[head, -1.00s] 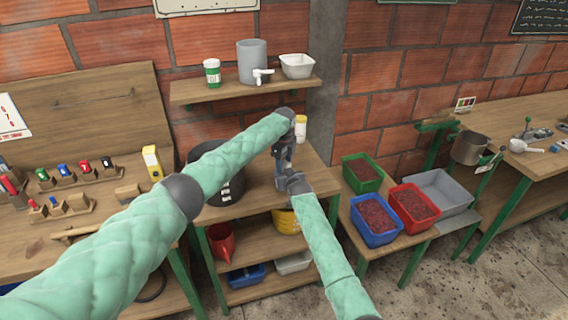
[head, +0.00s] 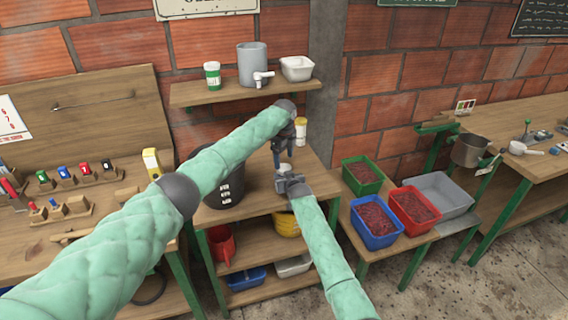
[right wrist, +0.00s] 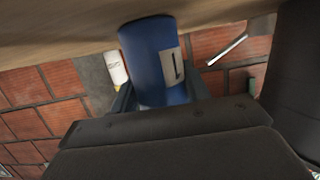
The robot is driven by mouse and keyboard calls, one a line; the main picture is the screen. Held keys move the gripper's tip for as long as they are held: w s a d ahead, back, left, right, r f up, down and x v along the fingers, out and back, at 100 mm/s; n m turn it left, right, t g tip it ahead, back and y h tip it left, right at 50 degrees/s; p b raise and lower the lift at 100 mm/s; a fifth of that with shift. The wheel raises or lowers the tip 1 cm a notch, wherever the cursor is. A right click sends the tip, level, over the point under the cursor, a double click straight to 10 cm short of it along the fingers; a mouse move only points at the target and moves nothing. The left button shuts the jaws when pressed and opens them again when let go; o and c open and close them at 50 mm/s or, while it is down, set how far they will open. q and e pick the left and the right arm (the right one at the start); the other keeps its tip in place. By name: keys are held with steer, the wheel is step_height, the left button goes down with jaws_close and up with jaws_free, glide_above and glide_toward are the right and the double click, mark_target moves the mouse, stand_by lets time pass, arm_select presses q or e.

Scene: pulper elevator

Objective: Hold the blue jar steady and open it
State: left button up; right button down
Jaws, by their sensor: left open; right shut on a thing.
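The blue jar (right wrist: 152,55) with a pale label shows in the right wrist view, its far end at the wooden top. In the head view only a small pale round top (head: 284,169) shows; I cannot tell whether it is a lid or an open mouth. My right gripper (head: 289,178) is shut around the jar from the front, and its fingers flank the jar in the right wrist view (right wrist: 160,93). My left gripper (head: 283,157) points down just above the jar, fingers apart, with nothing visible between them. The rest of the jar is hidden behind my right gripper.
A yellow-and-white bottle (head: 301,130) stands behind my left gripper. A black bucket (head: 224,190) stands to the left on the same wooden stand (head: 256,205). A shelf (head: 215,92) hangs above. Green, blue and red trays (head: 375,238) lie to the right.

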mark_target(284, 167)
arm_select(q)
steer(key=shift+d+r, duration=0.2)
steer(key=shift+r, duration=0.35)
steer(key=shift+d+r, duration=0.2)
steer(key=shift+r, duration=0.35)
steer(key=shift+c, duration=0.3)
steer(key=shift+a+r+n, duration=0.1)
steer(key=shift+r+n, duration=0.3)
steer(key=shift+r, duration=0.2)
steer(key=shift+a+r, duration=0.2)
steer(key=shift+a+f, duration=0.1)
steer(key=shift+f, duration=3.85)
steer(key=c, duration=1)
steer(key=o, duration=1.1)
steer(key=shift+c, duration=0.2)
steer(key=shift+r, duration=0.15)
